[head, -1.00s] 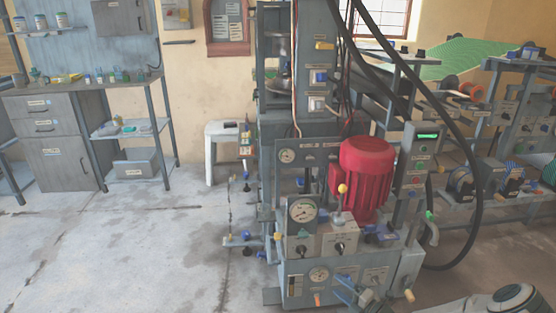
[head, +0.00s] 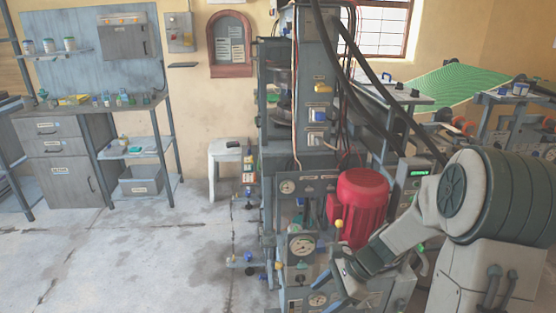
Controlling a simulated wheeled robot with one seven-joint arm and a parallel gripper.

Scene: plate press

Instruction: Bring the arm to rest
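My arm (head: 492,197) comes in from the right edge and bends down to the left. Its pale forearm ends in a dark wrist in front of the lower part of the press. My gripper (head: 344,278) is at the end of it, low in the picture, over the front of the press's control panel. It looks small and dark with bluish parts, and blends with the panel. I cannot tell whether its fingers are apart or touching the panel. No held thing can be made out. The arm hides the lower right of the press.
The grey press (head: 318,75) stands in the middle, with a red motor (head: 362,205), a gauge (head: 301,245) and hanging black hoses (head: 392,105). A white stool (head: 226,160) and a workbench (head: 62,165) stand to the left. The floor (head: 140,255) at left is clear.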

